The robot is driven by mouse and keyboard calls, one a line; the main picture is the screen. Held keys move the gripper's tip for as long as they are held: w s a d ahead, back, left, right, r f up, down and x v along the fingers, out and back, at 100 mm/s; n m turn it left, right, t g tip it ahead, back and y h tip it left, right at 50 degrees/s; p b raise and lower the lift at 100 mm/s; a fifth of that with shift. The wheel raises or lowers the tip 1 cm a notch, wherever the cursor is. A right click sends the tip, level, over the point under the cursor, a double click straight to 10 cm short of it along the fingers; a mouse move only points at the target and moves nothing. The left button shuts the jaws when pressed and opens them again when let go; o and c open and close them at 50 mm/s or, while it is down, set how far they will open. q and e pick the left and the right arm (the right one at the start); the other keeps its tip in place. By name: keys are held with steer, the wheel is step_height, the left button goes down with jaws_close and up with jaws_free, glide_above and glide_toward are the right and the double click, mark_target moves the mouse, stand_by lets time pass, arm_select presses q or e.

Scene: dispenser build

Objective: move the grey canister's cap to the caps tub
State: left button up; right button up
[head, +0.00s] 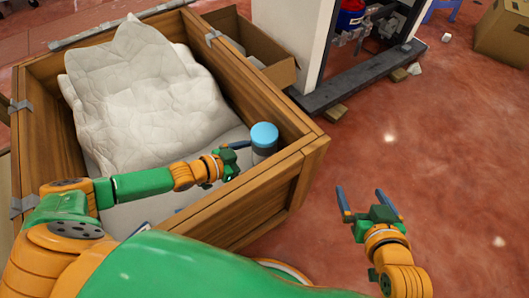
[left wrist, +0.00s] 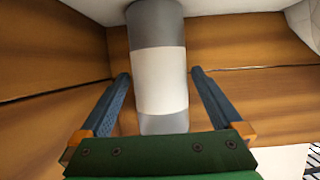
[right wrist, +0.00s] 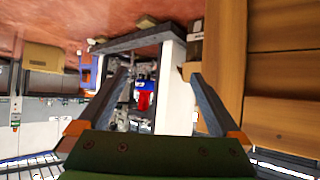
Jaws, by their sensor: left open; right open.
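The grey canister (head: 262,151) stands in the near right corner of a wooden crate, with a light blue cap (head: 264,134) on top. My left gripper (head: 246,155) is inside the crate, just left of the canister. In the left wrist view the canister (left wrist: 158,80), grey with a white band, shows between the two open fingers (left wrist: 157,72), with gaps on both sides; its cap is not visible there. My right gripper (head: 361,189) is open and empty over the floor outside the crate. I cannot make out a caps tub in any view.
The wooden crate (head: 232,215) has high walls close around the canister and my left arm. A crumpled white sack (head: 135,80) fills its far side. A cardboard box (head: 250,50) and a white-panelled frame (head: 290,38) stand beyond. The red floor (head: 440,130) at right is mostly clear.

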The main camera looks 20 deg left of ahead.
arm_select(q)
steer(key=b+x, duration=0.1)
steer(key=x, duration=0.1)
steer(key=shift+w+d+f, duration=0.15)
steer(key=shift+d, duration=0.05)
jaws_close()
arm_select(e)
steer(key=w+a+r+t+y, duration=0.1)
steer(key=w+r+t, duration=0.2)
steer(key=r+t, duration=0.2)
step_height(320, 180, up, 3)
steer(key=shift+w+a+r+y, duration=0.1)
steer(key=shift+w+a+y, duration=0.2)
steer(key=shift+a, duration=0.1)
